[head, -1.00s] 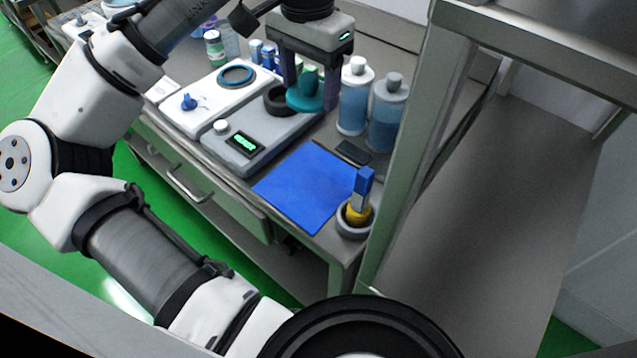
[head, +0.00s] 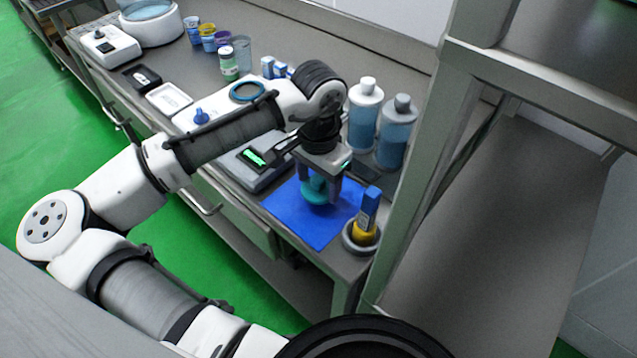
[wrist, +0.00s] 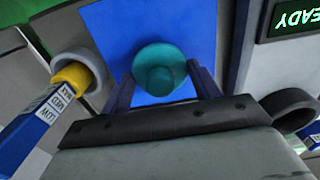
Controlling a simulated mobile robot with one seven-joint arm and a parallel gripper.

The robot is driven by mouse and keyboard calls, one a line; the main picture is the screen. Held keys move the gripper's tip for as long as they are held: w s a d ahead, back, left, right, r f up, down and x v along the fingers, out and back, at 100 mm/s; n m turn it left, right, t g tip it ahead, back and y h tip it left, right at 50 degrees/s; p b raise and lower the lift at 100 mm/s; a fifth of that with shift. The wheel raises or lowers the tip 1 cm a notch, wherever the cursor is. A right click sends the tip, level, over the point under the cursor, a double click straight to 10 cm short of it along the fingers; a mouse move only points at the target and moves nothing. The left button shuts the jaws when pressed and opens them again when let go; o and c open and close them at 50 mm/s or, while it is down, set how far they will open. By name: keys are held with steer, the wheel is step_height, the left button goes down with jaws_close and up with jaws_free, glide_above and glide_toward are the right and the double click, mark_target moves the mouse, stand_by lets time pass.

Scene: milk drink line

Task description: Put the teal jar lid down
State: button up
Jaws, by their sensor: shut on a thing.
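The teal jar lid (head: 318,193) is between the two fingers of my gripper (head: 321,188), over the blue mat (head: 283,207). In the wrist view the round lid (wrist: 158,57) shows with its knob between the fingertips (wrist: 160,78), and the blue mat (wrist: 203,25) lies behind it. My gripper is shut on the lid. I cannot tell whether the lid touches the mat or is just above it.
A blue and yellow tool (head: 368,209) stands in a round grey holder (head: 350,239) at the mat's right. Two blue bottles (head: 363,115) (head: 396,135) stand behind the gripper. A device with a green display (head: 254,157) is to the left. The mat's front part is bare.

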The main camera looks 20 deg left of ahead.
mark_target(318, 178)
steer(key=shift+f, duration=0.9)
steer(key=shift+f, duration=0.15)
steer(key=o, duration=1.1)
step_height(318, 178, up, 12)
steer(key=shift+r+b, duration=0.2)
steer(key=shift+b, duration=0.15)
steer(key=shift+f, duration=0.1)
